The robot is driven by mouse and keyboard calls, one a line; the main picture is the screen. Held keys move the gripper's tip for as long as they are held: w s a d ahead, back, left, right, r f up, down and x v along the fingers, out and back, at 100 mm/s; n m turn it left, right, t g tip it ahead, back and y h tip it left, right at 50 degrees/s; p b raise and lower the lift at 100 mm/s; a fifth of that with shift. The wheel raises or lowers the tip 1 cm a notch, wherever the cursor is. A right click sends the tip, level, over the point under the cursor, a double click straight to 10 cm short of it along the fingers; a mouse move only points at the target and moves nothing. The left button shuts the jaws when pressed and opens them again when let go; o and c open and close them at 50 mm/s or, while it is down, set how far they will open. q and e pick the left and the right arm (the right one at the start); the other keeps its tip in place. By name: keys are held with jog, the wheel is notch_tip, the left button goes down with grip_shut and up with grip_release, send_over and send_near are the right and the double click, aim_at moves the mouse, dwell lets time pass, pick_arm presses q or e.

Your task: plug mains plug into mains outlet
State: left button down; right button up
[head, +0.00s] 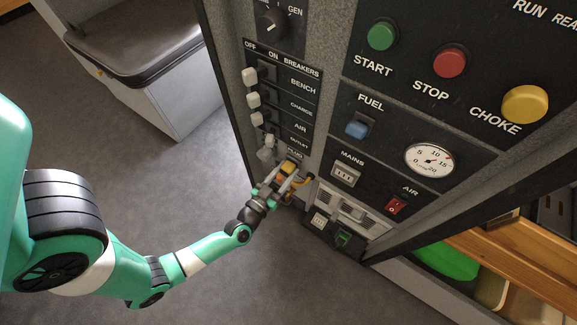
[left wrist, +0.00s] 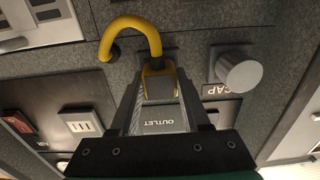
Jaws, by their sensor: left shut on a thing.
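My left gripper (head: 284,178) is shut on the yellow and grey mains plug (head: 288,168), close in front of the lower part of the control panel. In the left wrist view, the plug (left wrist: 158,82) sits between the two fingers (left wrist: 158,105). Its yellow cord (left wrist: 134,22) arcs over to a dark hole in the panel. A label reading OUTLET (left wrist: 160,122) shows upside down between the fingers. The outlet's openings are hidden by the plug and gripper, so I cannot tell whether the plug is in them. My right gripper is not in view.
Breaker levers (head: 253,100) rise above the gripper. A grey round cap (left wrist: 240,72) projects from the panel beside the plug. The MAINS counter (head: 346,174) and red AIR switch (head: 396,205) are to the right. The floor (head: 170,185) left of the panel is clear.

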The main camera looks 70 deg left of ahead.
aim_at(285, 174)
pick_arm(q)
jog(key=shift+s+d, duration=0.35)
jog(key=shift+s, duration=0.1)
jog(key=shift+p+v, duration=1.25)
jog(key=shift+v, duration=1.1)
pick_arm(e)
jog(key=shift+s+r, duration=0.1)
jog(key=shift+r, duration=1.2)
pick_arm(q)
jog(key=shift+d, duration=0.1)
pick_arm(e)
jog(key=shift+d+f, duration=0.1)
